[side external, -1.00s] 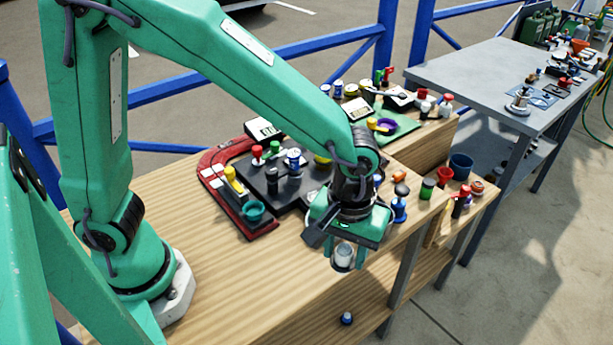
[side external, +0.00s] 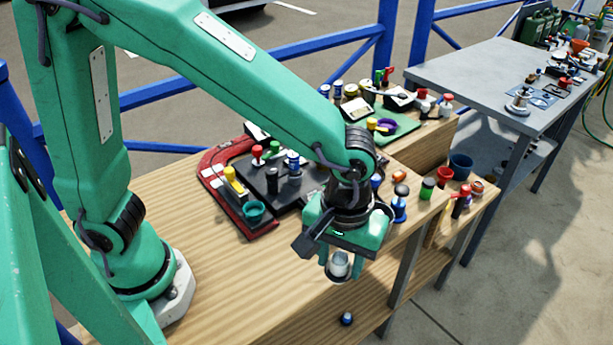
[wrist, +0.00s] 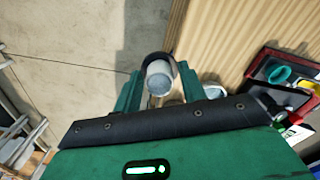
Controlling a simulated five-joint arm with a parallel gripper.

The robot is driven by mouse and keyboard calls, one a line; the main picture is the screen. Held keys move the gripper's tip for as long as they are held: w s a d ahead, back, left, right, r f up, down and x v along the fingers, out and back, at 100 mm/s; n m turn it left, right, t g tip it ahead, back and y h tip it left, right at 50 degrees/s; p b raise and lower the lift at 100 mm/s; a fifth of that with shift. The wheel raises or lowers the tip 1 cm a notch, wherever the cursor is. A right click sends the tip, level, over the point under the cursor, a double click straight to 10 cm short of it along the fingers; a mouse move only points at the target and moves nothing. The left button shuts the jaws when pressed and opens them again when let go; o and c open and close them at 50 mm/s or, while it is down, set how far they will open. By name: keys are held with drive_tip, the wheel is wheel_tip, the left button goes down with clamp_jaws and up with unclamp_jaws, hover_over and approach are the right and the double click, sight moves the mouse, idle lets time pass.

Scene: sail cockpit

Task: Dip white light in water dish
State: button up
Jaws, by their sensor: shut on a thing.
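My gripper (side external: 340,268) is shut on the white light (side external: 340,263), a small pale cylinder with a dark rim, held above the front edge of the wooden bench. In the wrist view the white light (wrist: 158,78) sits between the fingers. A pale round dish-like thing (wrist: 215,91) lies beyond my gripper on the bench in the wrist view, partly hidden; I cannot tell whether it holds water. A teal bowl (side external: 254,210) stands on the red-edged tray, left of my gripper; whether it holds water is unclear.
The red-edged tray (side external: 215,190) carries several coloured pegs. Blue, green and red pieces stand right of my gripper, near the bench edge. A green mat (side external: 402,131) with more items lies behind. The wooden bench (side external: 230,275) is clear at front left.

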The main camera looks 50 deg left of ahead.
drive_tip(key=shift+w+a, duration=0.1)
drive_tip(key=w+a+f+n, duration=0.1)
drive_tip(key=w+a+n, duration=0.2)
drive_tip(key=w+a, duration=0.2)
drive_tip(key=w+a+f+n, duration=0.1)
drive_tip(key=w+a+n, duration=0.2)
drive_tip(key=w+a, duration=0.3)
drive_tip(key=a, duration=0.5)
drive_tip(key=shift+w, duration=0.3)
drive_tip(key=shift+f, duration=0.2)
drive_tip(key=shift+f, duration=3.65)
wheel_tip(320, 180, up, 9)
idle(1.0)
